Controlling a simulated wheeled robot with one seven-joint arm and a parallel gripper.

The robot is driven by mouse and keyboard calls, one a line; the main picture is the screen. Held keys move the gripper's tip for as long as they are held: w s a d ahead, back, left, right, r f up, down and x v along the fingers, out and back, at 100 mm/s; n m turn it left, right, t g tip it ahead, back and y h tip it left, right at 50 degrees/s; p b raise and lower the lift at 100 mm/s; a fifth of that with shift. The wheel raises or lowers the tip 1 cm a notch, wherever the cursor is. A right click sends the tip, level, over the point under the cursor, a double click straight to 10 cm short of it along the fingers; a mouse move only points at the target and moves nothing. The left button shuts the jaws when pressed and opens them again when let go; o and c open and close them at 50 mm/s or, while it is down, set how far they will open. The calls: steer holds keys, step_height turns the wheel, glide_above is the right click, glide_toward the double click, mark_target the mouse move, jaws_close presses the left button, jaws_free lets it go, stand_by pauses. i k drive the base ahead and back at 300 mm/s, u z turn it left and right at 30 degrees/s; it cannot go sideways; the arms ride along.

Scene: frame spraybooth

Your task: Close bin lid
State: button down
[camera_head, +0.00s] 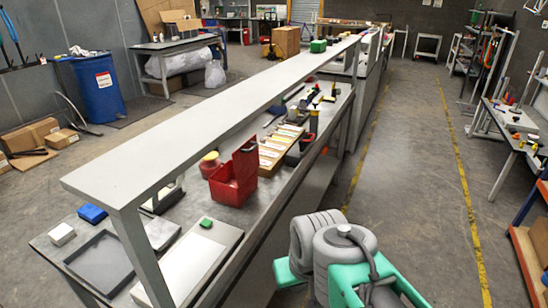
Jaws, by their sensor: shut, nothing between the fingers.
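A red bin (228,192) stands on the workbench below the raised shelf, left of the picture's middle. Its red lid (246,158) is open and stands up steeply at the bin's right far side. The bin's inside looks dark, and I cannot tell whether it holds anything. My arm shows at the bottom right of the bin, beside the bench and apart from the bin. My gripper's fingers do not show in this view.
A long grey shelf (215,108) runs above the workbench (262,200). A white board with a green block (206,222) lies in front. The right-hand aisle floor is clear.

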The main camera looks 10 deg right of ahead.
mark_target(245, 159)
steer(key=u, duration=0.05)
steer(key=k, duration=0.2)
steer(key=z, duration=1.3)
steer(key=i, duration=0.95)
steer(key=u, duration=1.65)
